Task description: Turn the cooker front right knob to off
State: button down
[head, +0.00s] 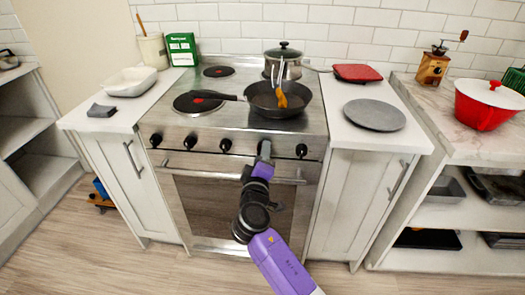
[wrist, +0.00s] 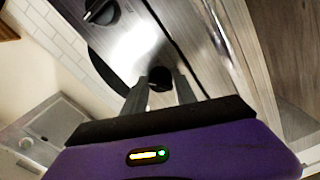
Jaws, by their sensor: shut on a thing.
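The cooker (head: 230,128) has a row of black knobs along its steel front. My gripper (head: 264,152) is at this front, at the second knob place from the right, and hides the knob there in the head view. In the wrist view my gripper (wrist: 160,88) is shut on a dark knob (wrist: 160,78), with one finger on each side. The rightmost knob (head: 301,150) stands free. Another knob (wrist: 102,12) shows at the top left of the wrist view. The gripped knob's pointer cannot be made out.
The oven handle (head: 225,173) runs just below the knobs. A black frying pan (head: 275,105) with an orange utensil (head: 281,97) and a lidded pot (head: 283,66) stand on the hob. A grey plate (head: 375,115) lies on the right counter. The floor before the cooker is clear.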

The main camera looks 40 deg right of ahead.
jog(key=n+p, duration=0.5)
jog(key=n, duration=0.5)
jog(key=shift+r+n+p, duration=0.1)
jog(key=shift+n+p, duration=0.2)
jog(key=shift+a, duration=0.1)
dwell(0.3)
jog(key=c, duration=1)
grip_release()
jog(key=v, duration=0.7)
jog(key=shift+s+a, duration=0.25)
jog(key=shift+a, duration=0.05)
